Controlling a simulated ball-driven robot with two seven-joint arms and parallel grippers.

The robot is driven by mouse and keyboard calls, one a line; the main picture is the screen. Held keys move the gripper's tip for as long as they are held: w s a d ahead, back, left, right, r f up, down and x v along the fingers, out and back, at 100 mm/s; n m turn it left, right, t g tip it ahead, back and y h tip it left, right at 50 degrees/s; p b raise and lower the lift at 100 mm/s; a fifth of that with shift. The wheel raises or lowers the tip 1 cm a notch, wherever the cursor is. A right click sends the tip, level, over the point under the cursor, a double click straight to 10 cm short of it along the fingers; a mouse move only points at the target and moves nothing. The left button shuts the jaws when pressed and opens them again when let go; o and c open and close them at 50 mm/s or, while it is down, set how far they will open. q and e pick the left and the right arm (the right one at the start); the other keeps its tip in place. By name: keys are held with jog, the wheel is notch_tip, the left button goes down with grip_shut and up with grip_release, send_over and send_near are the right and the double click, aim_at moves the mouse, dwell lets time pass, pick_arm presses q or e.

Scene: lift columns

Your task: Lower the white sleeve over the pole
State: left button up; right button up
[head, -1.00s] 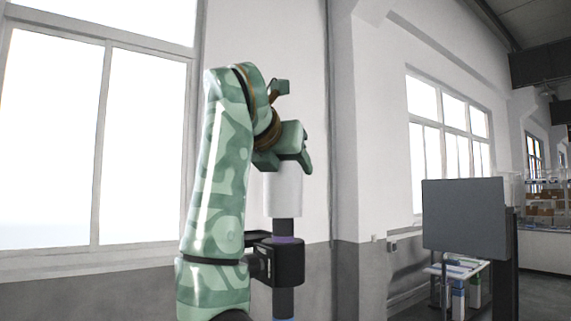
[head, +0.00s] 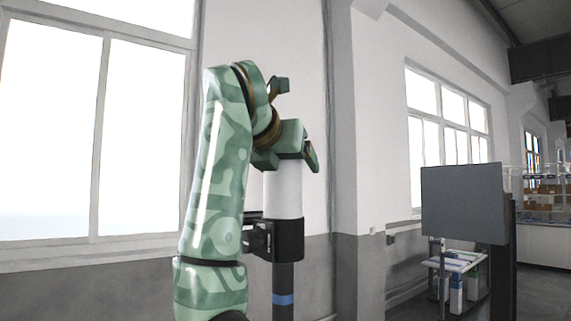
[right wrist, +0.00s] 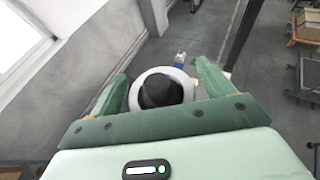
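The white sleeve (head: 283,192) is upright around the dark pole (head: 283,277), which has a blue band low down. The sleeve's lower end meets the top of the black collar (head: 289,238) on the pole. In the right wrist view the sleeve (right wrist: 135,97) is a white ring around the pole's dark top (right wrist: 160,90). My right gripper (head: 290,160) is at the sleeve's upper end. Its fingers (right wrist: 163,70) stand on both sides of the sleeve, spread apart, with a small gap visible on the right in the head view. My left gripper is not in view.
A grey panel (head: 463,204) on a dark post stands to the right, with a small white table (head: 455,262) behind it. Shelves (head: 545,195) are at the far right. A wall with windows is behind the pole.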

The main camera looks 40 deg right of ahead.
jog(key=v, duration=1.6)
jog(key=shift+a+b, duration=0.2)
jog(key=shift+b, duration=0.25)
